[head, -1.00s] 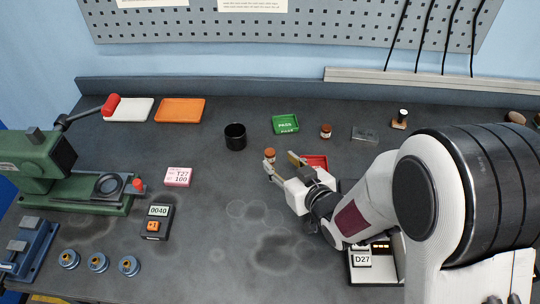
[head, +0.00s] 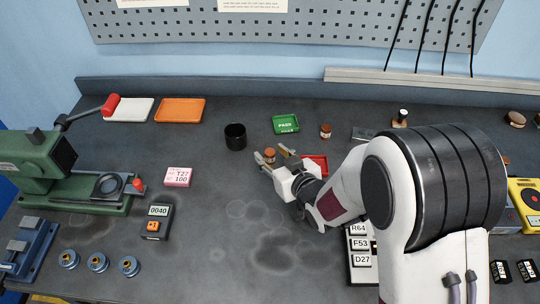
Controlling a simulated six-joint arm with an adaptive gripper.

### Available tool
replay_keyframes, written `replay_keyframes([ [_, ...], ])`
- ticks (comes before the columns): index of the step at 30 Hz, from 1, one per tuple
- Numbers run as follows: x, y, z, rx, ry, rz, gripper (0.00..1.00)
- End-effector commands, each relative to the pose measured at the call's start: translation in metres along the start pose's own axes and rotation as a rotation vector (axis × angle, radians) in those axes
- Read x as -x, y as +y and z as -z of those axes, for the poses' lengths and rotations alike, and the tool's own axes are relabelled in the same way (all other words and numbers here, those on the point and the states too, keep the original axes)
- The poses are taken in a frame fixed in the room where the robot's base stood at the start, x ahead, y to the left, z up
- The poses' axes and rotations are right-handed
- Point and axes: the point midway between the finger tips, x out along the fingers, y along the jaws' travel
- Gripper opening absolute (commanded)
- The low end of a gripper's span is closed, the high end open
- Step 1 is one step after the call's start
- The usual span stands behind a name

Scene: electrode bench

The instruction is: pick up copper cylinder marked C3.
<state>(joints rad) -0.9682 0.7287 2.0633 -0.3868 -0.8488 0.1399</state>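A small copper-coloured cylinder (head: 270,155) stands on the bench in the middle of the head view. My gripper (head: 273,155) is at this cylinder with its fingers spread apart. One fingertip lies left of the cylinder and the other right of it. I cannot tell whether either finger touches it. A second copper-coloured cylinder (head: 325,131) stands farther back to the right. Any marking on either is too small to read, so I cannot tell which is C3.
A black cup (head: 235,136) stands behind and left of my gripper. A green PASS tray (head: 286,124) lies behind it, and a red tray (head: 318,162) lies close on its right. A pink T27 block (head: 177,177) is to the left. The front middle is clear.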

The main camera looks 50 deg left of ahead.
Motion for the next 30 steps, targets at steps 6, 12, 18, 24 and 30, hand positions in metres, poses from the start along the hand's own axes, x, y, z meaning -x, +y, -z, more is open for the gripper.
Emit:
replay_keyframes([
  [6,-0.0001,-0.0001,0.0001,0.000,0.000,0.000,0.40],
  [12,0.0000,-0.0001,0.0001,0.000,0.000,0.000,0.40],
  [18,0.0000,-0.0001,0.0001,0.000,0.000,0.000,0.01],
  [24,0.0000,0.0000,0.0010,0.000,0.002,0.000,0.00],
  [30,0.0003,0.0000,0.0019,0.000,0.002,0.000,0.00],
])
